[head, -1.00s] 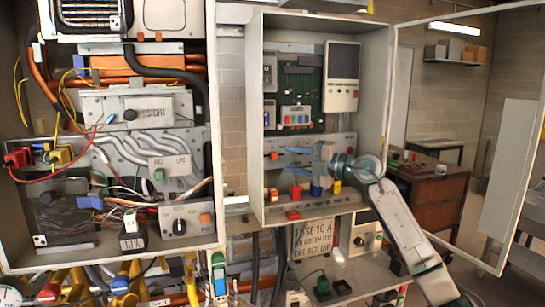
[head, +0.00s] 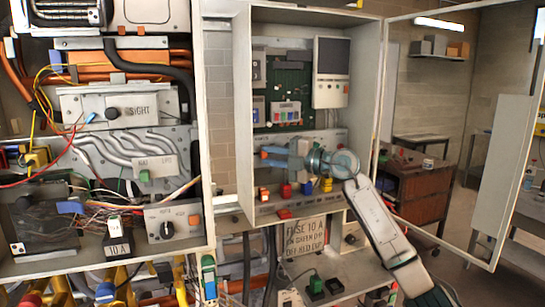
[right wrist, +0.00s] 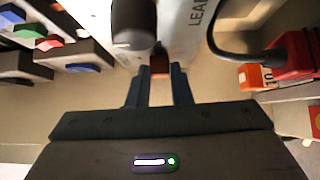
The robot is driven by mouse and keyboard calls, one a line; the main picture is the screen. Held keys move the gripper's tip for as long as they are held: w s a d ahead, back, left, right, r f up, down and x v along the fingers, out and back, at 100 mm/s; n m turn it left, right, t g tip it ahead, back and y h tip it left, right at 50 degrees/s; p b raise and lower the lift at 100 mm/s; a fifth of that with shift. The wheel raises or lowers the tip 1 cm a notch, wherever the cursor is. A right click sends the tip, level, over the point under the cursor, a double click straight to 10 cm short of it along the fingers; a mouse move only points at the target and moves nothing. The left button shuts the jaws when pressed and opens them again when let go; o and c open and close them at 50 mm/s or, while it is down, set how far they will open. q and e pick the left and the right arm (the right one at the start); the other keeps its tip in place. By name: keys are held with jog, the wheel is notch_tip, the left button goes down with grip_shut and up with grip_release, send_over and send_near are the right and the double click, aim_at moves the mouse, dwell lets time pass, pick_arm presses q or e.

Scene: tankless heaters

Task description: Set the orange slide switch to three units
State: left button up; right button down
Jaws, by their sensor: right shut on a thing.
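The orange slide switch (head: 264,154) is a small orange-red piece on the grey panel in the middle of the open cabinet. My right gripper (head: 267,156) reaches in from the right with its blue fingers at that panel. In the right wrist view the same switch (right wrist: 159,65) shows as a red-orange block between the fingertips of my right gripper (right wrist: 159,72), which is shut on it. The fingers hide part of it, and I cannot read any scale beside it. My left gripper is not in view.
A dark round knob (right wrist: 133,28) stands close to the fingers. A black cable and a red block (right wrist: 293,56) are at right. Several coloured blocks stand on the ledge below, among them a yellow one (head: 326,184). The cabinet door (head: 507,170) stands open at right.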

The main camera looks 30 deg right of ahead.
jog(key=d, duration=0.1)
jog(key=d+b, duration=0.1)
jog(key=d, duration=0.1)
jog(key=shift+s+d, duration=0.2)
jog(key=shift+s, duration=0.15)
jog(key=shift+a, duration=0.1)
jog(key=c, duration=1.4)
grip_release()
jog(key=shift+c, duration=0.2)
jog(key=shift+o, duration=0.8)
jog(key=shift+d, duration=0.2)
